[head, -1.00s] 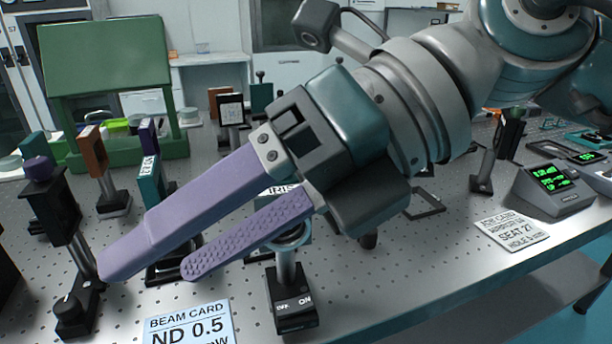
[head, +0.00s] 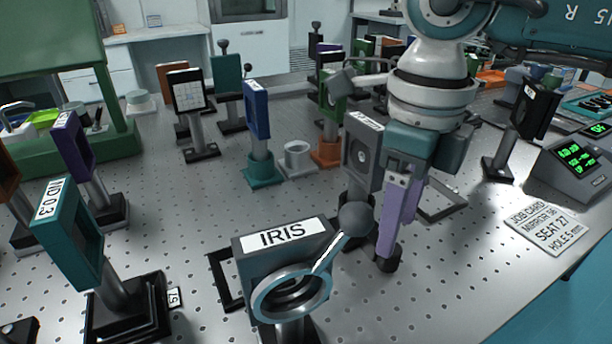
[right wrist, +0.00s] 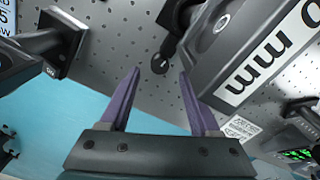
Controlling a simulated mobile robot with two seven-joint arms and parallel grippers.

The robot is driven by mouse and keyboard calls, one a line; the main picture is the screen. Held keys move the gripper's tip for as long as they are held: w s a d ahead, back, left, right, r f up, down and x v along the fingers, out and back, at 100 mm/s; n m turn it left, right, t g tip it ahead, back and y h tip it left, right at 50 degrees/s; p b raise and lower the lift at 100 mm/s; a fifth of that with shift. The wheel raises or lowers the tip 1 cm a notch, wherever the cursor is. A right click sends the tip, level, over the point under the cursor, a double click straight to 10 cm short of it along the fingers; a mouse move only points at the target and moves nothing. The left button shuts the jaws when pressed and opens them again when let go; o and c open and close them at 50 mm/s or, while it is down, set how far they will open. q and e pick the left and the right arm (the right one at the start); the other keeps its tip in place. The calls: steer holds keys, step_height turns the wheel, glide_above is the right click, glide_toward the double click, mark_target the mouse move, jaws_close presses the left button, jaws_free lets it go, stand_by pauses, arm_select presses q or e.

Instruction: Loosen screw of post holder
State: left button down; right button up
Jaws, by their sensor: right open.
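My right gripper (head: 390,245) points down beside a grey square mount (head: 363,152) with a round hole in its face. Its two purple fingers also show in the right wrist view (right wrist: 159,73), apart, with nothing between them. A small black knob (right wrist: 160,64) lies just beyond the fingertips there, beside the dark post holder (right wrist: 177,45). The same mount fills the right wrist view's upper right (right wrist: 255,50), with a label ending in "0 mm". In the head view the fingers partly hide the mount's post and holder. My left gripper is not in view.
An IRIS mount (head: 283,250) with a ball-ended lever stands in front, left of the gripper. A black-framed mount (head: 535,108), job card (head: 547,227) and green-lit meter (head: 572,165) are at right. A teal ND 0.3 mount (head: 72,235) is at left. Bare perforated tabletop (head: 440,285) lies at front right.

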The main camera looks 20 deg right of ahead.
step_height(320, 180, down, 5)
steer(key=shift+c, duration=0.2)
jaws_close()
stand_by(0.5)
